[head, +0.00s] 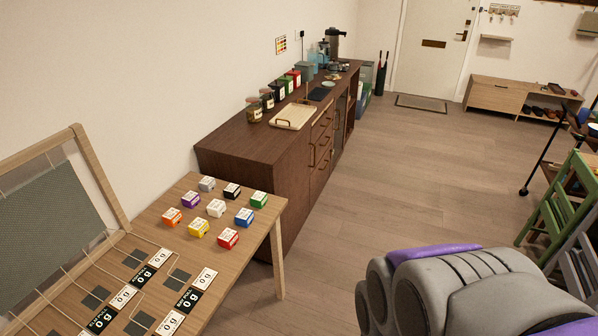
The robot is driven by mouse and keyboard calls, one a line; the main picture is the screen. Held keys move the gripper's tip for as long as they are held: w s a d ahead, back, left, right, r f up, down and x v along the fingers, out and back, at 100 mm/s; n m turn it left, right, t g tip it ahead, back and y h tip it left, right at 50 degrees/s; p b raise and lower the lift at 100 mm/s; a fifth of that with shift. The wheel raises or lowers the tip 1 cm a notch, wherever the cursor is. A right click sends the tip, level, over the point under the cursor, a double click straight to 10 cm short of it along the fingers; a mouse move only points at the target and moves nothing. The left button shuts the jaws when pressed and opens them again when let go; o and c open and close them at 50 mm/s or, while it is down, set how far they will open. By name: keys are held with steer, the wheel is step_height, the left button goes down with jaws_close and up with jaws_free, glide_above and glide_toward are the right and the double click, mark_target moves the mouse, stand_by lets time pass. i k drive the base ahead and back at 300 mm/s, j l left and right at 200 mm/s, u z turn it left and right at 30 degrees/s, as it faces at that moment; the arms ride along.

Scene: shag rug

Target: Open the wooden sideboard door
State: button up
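The dark brown wooden sideboard (232,157) stands along the left wall in the head view. Its front faces right and is seen at a steep angle. A door panel (292,185) at the near end looks closed, with a slim handle (311,156) near its far edge. Drawers with brass-coloured handles lie just beyond it and look shut. A grey and purple part of my own arm fills the lower right, apart from the sideboard. My gripper does not show.
A light wooden table (262,207) with several coloured boxes stands before the sideboard's near end. A tray (293,117) and jars sit on the sideboard. Floor (400,190) to its right is clear. A green folding chair (560,205) stands far right. A low light-wood cabinet (492,97) is at the back.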

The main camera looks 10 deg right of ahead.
mark_target(290, 179)
steer(key=i+l+z, duration=0.15)
steer(key=i, duration=0.45)
steer(key=i+z, duration=0.2)
steer(key=i, duration=0.4)
steer(key=i+z, duration=0.15)
steer(key=i, duration=0.45)
steer(key=i+z, duration=0.2)
steer(key=i, duration=0.4)
steer(key=i+j+z, duration=0.15)
steer(key=i, duration=0.45)
steer(key=j, duration=0.1)
